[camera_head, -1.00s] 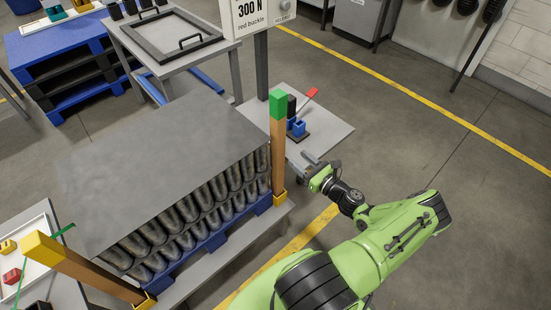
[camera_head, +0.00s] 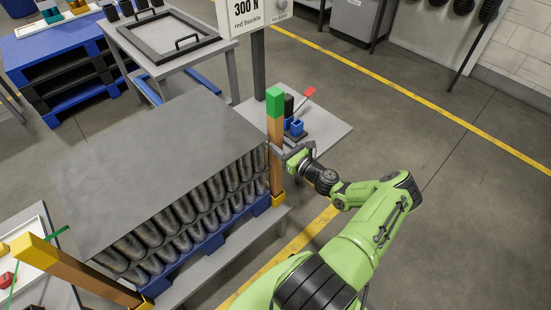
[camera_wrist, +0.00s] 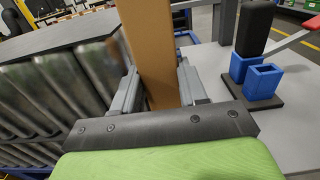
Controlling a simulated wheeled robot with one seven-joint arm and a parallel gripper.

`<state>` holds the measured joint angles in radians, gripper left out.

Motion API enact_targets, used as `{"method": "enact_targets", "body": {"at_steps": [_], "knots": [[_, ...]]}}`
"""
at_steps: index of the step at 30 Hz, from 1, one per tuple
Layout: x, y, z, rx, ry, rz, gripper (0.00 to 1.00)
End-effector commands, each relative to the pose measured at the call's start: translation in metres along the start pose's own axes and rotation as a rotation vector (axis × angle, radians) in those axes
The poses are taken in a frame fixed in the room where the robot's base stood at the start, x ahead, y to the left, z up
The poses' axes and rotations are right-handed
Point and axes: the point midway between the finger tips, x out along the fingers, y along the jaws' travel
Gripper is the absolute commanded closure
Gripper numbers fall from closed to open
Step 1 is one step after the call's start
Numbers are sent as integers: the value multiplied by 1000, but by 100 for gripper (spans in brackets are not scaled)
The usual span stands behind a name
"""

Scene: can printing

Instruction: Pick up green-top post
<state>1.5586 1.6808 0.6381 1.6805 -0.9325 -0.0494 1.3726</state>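The green-top post (camera_head: 275,142) is a brown upright post with a green cap, standing in a yellow foot at the right corner of the can stack. My gripper (camera_head: 279,152) is at the post's middle height, reaching in from the right. In the wrist view the brown post (camera_wrist: 150,50) stands between the two grey fingers of my gripper (camera_wrist: 158,88), one on each side. A narrow gap seems to show beside the fingers, and the fingers are apart. The fingertips' contact with the post is partly hidden.
The can stack (camera_head: 165,230) under a grey sheet (camera_head: 160,150) stands just left of the post, on a blue pallet. A yellow-top post (camera_head: 80,272) leans at the front left. Floor at right is clear.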

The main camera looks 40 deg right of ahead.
Motion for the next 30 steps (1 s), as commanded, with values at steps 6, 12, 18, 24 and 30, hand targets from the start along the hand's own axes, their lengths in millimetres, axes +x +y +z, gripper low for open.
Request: {"method": "enact_targets", "body": {"at_steps": [6,12,18,24,30], "knots": [[0,0,0,0,-1,0,100],[0,0,2,0,-1,0,100],[0,0,24,-2,-2,0,100],[0,0,69,-3,-3,0,100],[0,0,106,-3,-2,0,100]]}}
